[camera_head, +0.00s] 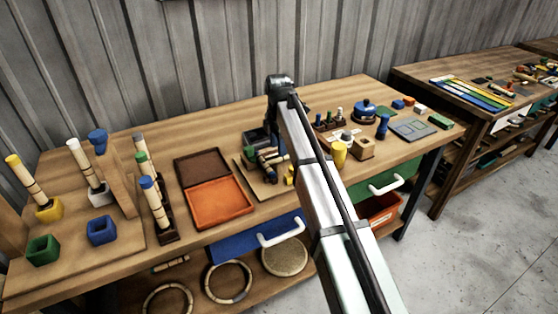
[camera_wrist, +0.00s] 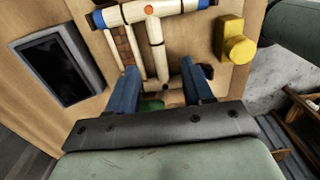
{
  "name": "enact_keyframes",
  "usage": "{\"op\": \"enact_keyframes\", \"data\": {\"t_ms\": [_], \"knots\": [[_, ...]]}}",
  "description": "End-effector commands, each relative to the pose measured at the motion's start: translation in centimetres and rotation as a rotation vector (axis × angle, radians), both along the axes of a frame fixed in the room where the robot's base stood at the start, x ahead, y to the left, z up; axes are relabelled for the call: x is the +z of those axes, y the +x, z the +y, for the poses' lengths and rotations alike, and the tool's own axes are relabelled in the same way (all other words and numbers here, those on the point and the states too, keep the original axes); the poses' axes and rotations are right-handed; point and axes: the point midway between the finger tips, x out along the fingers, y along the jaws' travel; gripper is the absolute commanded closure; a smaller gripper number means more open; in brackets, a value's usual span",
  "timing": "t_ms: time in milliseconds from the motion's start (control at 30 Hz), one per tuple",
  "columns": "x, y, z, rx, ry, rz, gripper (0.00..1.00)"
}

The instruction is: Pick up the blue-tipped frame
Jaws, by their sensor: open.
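The blue-tipped frame (camera_wrist: 154,34) is made of pale rattan rods, with a crossbar that has blue tips at both ends, an orange-red spot near its middle and a stem running down from it. It lies on a wooden board at the top middle of the wrist view. My gripper (camera_wrist: 163,72) is open, with its blue fingers on either side of the lower stem. I cannot tell whether they touch it. In the head view, rattan pieces (camera_head: 268,157) show beside my arm, which hides part of that area.
A dark rectangular box (camera_wrist: 60,68) lies left of the frame and a yellow block (camera_wrist: 235,42) lies right of it. In the head view, an orange tray (camera_head: 219,203) and holders with upright rods stand to the left. Small tools and blocks (camera_head: 365,108) crowd the right side.

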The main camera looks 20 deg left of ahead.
Motion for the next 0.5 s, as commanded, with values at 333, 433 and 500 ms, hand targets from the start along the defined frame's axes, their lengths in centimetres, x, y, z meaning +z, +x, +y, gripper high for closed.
{"op": "enact_keyframes", "data": {"t_ms": [333, 433, 500], "knots": [[-4.0, -0.2, 0.3, 0.0, -0.001, 0.001, 0.49], [-4.8, -0.1, 0.3, 0.0, 0.0, 0.0, 0.49], [-5.0, -0.1, 0.3, 0.0, 0.0, 0.0, 0.49]]}}
